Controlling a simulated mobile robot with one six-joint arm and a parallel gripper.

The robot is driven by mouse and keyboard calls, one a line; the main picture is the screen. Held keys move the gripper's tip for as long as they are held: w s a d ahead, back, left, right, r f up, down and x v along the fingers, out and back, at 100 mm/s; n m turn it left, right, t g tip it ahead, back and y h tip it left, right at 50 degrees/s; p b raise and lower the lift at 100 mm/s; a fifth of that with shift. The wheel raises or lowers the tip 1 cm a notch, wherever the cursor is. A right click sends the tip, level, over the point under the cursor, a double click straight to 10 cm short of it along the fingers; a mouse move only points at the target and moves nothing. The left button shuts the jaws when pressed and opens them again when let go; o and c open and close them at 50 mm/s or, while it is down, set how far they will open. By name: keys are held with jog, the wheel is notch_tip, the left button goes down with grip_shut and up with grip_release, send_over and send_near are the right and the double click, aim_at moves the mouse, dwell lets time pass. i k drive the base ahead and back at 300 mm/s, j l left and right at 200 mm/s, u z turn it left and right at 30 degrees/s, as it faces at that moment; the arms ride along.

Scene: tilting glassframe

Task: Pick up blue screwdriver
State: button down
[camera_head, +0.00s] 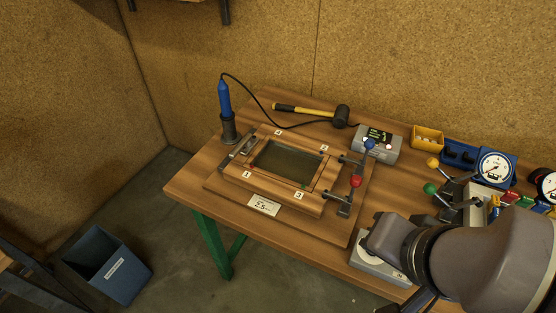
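The blue screwdriver (224,98) stands upright in a dark round holder (229,130) at the left end of the wooden workbench (190,184). Its blue handle points up and its lower part is hidden in the holder. A black cable runs from its top down across the bench towards a grey box with a display. My arm (490,262) fills the lower right, well apart from the screwdriver. My gripper's fingers cannot be made out in this view.
The grey box (376,146), a yellow bin (427,137) and gauges stand right. A blue bin (107,266) is on the floor.

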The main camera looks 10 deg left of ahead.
aim_at(227, 115)
jog(key=i+j, duration=0.1)
jog(key=j, duration=0.3)
jog(key=i+j, duration=0.1)
jog(key=j, duration=0.25)
jog(key=i+j, duration=0.1)
jog(key=j, duration=0.3)
jog(key=i+j, duration=0.15)
jog(key=j, duration=0.2)
jog(key=i+j, duration=0.1)
jog(key=j, duration=0.3)
jog(key=i+j, duration=0.1)
jog(key=j, duration=0.25)
jog(key=u, duration=0.05)
